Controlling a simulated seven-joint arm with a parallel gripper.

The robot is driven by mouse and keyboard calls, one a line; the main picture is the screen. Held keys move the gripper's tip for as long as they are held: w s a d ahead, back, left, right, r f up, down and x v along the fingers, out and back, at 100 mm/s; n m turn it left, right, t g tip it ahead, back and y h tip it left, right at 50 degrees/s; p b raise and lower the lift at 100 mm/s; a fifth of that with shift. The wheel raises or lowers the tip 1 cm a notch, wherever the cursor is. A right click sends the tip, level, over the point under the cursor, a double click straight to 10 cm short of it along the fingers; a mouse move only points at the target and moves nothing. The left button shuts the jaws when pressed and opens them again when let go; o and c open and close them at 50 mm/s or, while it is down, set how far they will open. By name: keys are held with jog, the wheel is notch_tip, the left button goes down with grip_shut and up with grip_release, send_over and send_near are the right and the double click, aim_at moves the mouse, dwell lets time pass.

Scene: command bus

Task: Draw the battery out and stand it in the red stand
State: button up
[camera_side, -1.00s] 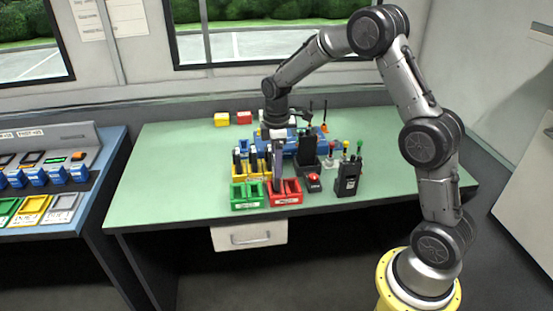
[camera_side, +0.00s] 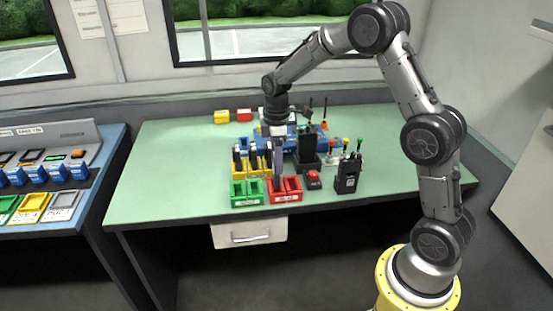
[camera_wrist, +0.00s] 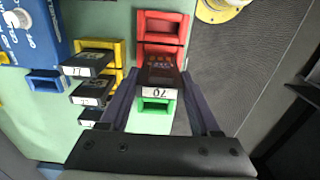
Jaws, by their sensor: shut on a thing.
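My gripper (camera_wrist: 162,98) is shut on a dark battery (camera_wrist: 160,72) with a white label at its near end. In the side view my gripper (camera_side: 278,165) points straight down, with the battery upright over the left slot of the red stand (camera_side: 292,184). In the wrist view the battery covers the lower slot of the red stand (camera_wrist: 183,28); the upper slot looks empty. I cannot tell how far the battery's foot is inside the slot. The fingers hide part of the battery in the side view.
A green stand (camera_side: 247,201) stands left of the red one. Behind them a yellow rack (camera_wrist: 119,58) holds several labelled dark batteries. A blue unit (camera_wrist: 22,32) is farther back. A red button box (camera_side: 314,180) and a black radio (camera_side: 347,177) stand to the right.

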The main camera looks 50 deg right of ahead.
jog(key=shift+f, duration=2.05)
jog(key=o, duration=1.5)
jog(key=shift+o, duration=0.3)
jog(key=shift+r, duration=3.55)
